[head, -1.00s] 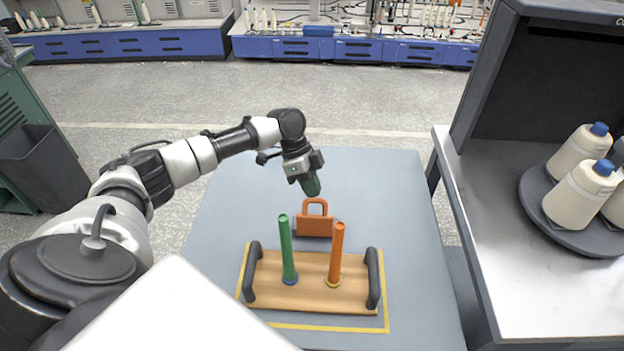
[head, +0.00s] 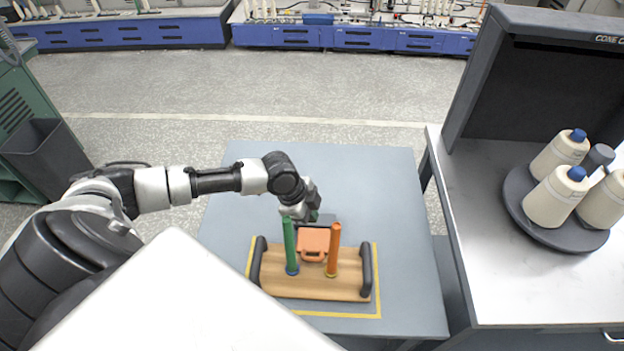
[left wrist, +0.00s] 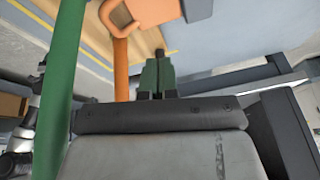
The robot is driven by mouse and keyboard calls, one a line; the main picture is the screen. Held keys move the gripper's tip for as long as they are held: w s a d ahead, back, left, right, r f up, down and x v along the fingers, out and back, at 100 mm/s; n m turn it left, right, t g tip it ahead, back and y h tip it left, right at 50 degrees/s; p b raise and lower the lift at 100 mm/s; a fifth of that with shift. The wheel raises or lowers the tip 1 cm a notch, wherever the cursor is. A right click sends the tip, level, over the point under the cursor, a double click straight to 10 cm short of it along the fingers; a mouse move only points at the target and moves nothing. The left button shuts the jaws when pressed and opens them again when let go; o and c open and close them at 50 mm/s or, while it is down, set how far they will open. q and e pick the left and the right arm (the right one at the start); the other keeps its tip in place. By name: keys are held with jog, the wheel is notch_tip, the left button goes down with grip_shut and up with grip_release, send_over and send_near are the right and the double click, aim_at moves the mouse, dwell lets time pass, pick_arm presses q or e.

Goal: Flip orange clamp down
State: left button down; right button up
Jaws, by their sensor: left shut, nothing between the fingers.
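The orange clamp (head: 314,243) is tipped forward, its handle loop pointing to the front over the wooden tray board (head: 310,287), between the green peg (head: 290,245) and the orange peg (head: 334,250). Whether it lies flat I cannot tell. My left gripper (head: 303,214) is just behind the clamp, shut and empty. In the left wrist view its green fingertips (left wrist: 155,76) are together below the clamp (left wrist: 150,12), with the orange peg (left wrist: 121,65) and green peg (left wrist: 62,90) to their left. Contact with the clamp is unclear. My right gripper is out of view.
Dark handles stand at the board's left end (head: 259,262) and right end (head: 366,268). Yellow tape (head: 340,316) outlines its place on the grey table (head: 395,210). Cream yarn cones (head: 556,197) stand on a round dark plate in the unit at right. The table's right side is clear.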

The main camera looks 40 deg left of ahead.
pick_arm(q)
jog(key=shift+s, duration=0.1)
dwell(0.5)
jog(key=b+v, duration=0.1)
jog(key=v, duration=0.9)
jog(key=shift+r, duration=0.3)
jog(key=shift+s, duration=0.1)
